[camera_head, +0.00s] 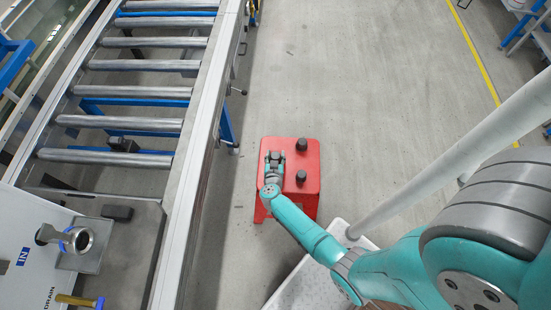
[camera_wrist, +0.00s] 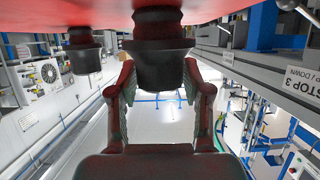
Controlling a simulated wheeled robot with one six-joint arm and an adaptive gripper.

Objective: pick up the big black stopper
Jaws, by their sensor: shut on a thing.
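The big black stopper (camera_wrist: 158,60) fills the upper middle of the wrist view, between the fingers of my gripper (camera_wrist: 160,85). The fingers are shut on its sides. Two other black stoppers, a far one (camera_head: 302,144) and a near one (camera_head: 301,177), stand on the box's right part.
One other stopper (camera_wrist: 84,50) shows left of the held one in the wrist view. A roller conveyor (camera_head: 130,92) runs along the left, its rail close to the box. A station with a metal pipe fitting (camera_head: 78,240) is at lower left. The floor beyond the box is clear.

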